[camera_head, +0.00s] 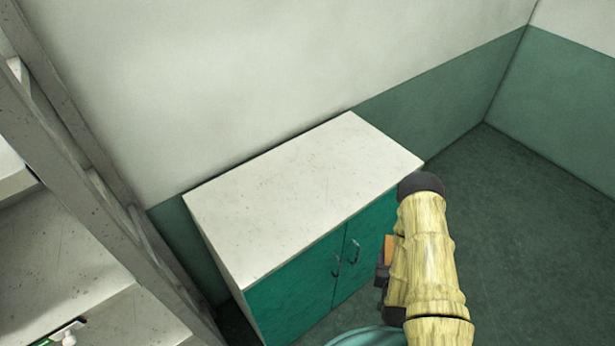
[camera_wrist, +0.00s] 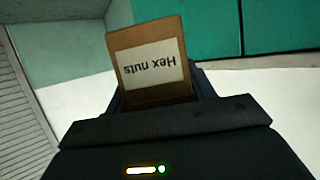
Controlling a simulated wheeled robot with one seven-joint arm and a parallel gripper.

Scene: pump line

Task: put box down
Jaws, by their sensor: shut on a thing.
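A brown box (camera_wrist: 153,90) with a white label reading "Hex nuts" is held in my gripper (camera_wrist: 155,98). The label appears upside down in the wrist view. My gripper is shut on the box. In the head view only a small orange-brown edge of the box (camera_head: 388,250) shows beside my arm, and the arm hides most of my gripper. The box is in front of the right end of a low cabinet with a bare white top (camera_head: 300,190) and teal doors. I cannot tell the exact gap between box and cabinet.
A grey metal shelf rack (camera_head: 85,160) stands at the left, with a small green and white item (camera_head: 66,335) on a lower shelf. The wall is behind the cabinet. Dark green floor (camera_head: 540,220) is clear at the right.

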